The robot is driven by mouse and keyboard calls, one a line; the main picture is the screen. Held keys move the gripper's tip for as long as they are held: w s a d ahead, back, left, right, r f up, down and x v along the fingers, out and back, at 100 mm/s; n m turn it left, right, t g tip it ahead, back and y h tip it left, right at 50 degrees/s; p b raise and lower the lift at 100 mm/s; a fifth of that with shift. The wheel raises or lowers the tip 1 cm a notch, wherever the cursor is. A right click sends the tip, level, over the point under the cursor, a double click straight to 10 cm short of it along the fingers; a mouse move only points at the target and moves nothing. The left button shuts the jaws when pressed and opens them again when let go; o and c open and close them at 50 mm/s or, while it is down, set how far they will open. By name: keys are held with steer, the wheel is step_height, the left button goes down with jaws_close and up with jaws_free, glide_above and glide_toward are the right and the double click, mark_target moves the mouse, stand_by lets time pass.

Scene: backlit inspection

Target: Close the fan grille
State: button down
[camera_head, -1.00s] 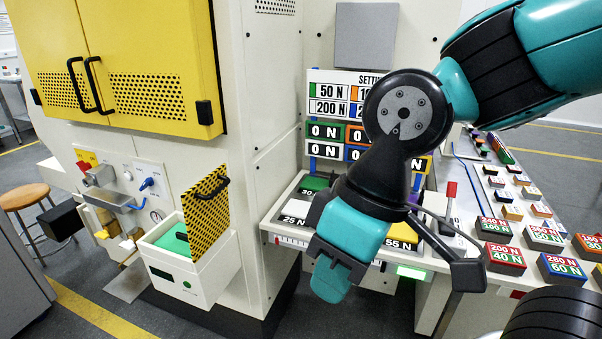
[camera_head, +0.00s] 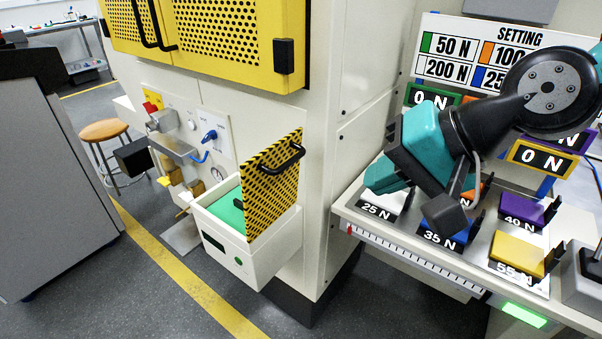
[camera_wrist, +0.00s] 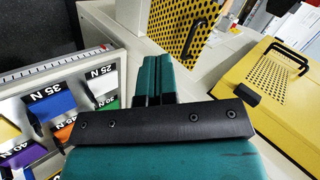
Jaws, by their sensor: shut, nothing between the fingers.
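The fan grille (camera_head: 270,192) is a yellow-and-black perforated panel with a black handle (camera_head: 283,160). It stands upright, swung open, on the white box (camera_head: 250,255) at the front of the machine, beside a green pad (camera_head: 226,210). The grille also shows at the top of the wrist view (camera_wrist: 180,28). My gripper (camera_head: 382,180) is teal, to the right of the grille and apart from it, above the left end of the weight tray. In the wrist view its fingers (camera_wrist: 153,75) are together, with nothing between them.
The tray (camera_head: 400,250) of labelled colored blocks lies below my gripper. Yellow perforated doors (camera_head: 225,35) are above the box. A setting board (camera_head: 485,55) stands behind my arm. A stool (camera_head: 104,131) and a grey cabinet (camera_head: 50,190) are left. Floor in front is clear.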

steer(key=w+a+f+m+t+p, duration=0.1)
steer(key=w+a+f+m+p, duration=0.1)
steer(key=w+a+f+p, duration=0.1)
steer(key=w+a+f+m+t+y+p, duration=0.1)
steer(key=w+a+f+m+p, duration=0.2)
steer(key=w+a+p, duration=0.3)
steer(key=w+p, duration=0.2)
steer(key=w, duration=0.1)
steer(key=shift+w+a+f+t, duration=0.15)
steer(key=shift+f+t, duration=0.15)
steer(key=shift+f, duration=0.05)
steer(key=shift+r, duration=0.15)
stand_by(0.4)
